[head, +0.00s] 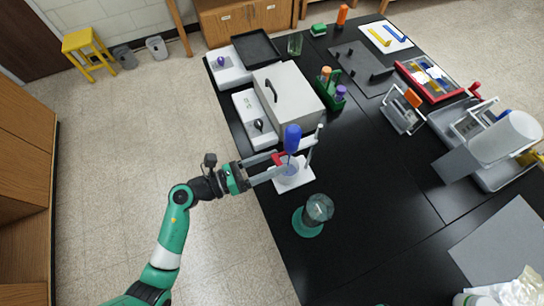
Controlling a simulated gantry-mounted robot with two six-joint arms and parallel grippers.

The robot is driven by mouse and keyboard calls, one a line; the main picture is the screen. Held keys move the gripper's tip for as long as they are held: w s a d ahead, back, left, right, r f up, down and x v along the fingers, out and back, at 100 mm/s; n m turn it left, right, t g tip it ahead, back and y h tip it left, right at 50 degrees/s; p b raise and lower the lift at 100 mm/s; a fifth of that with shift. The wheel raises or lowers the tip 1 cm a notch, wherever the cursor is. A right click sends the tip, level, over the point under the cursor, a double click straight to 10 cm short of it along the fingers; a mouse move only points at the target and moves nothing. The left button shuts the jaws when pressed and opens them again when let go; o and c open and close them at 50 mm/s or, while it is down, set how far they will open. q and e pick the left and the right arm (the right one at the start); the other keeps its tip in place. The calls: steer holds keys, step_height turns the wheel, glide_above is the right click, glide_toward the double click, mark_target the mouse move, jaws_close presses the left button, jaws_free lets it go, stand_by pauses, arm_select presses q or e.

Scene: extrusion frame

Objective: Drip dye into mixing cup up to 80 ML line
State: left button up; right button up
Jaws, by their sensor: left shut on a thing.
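A blue dye vessel (292,138) stands upright on a white stand (293,184) near the table's left edge. A small red part (278,159), which looks like a valve handle, sits low on its left side. My left gripper (279,162) reaches in from the left, its fingers on either side of the red part and shut on it. A clear, pale bluish shape, perhaps a cup, shows under the blue vessel; its level and markings are too small to read. A clear glass cup (320,208) stands by a green disc (307,222) nearer the front. My right gripper is not in view.
A grey box with a handle (288,95) and a green rack of tubes (331,95) stand behind the stand. A white cylinder (505,137) and grey trays (492,178) are at the right. The black table's middle (380,200) is clear.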

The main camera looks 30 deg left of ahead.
arm_select(q)
steer(key=n+p, duration=0.2)
steer(key=r+n+p, duration=0.1)
steer(key=n+p, duration=0.3)
steer(key=shift+w+a+r+p, duration=0.15)
steer(key=shift+w+a+p, duration=0.1)
steer(key=shift+a+p, duration=0.15)
steer(key=n, duration=0.1)
steer(key=n+p, duration=0.2)
steer(key=n, duration=0.1)
steer(key=shift+w+a, duration=0.2)
steer(key=shift+a, duration=0.05)
steer(key=shift+w+a+n+p, duration=0.15)
steer(key=shift+n+p, duration=0.3)
steer(key=shift+n, duration=0.25)
steer(key=shift+a+n+p, duration=0.1)
steer(key=shift+n+p, duration=0.35)
steer(key=shift+n, duration=0.25)
steer(key=o, duration=1.4)
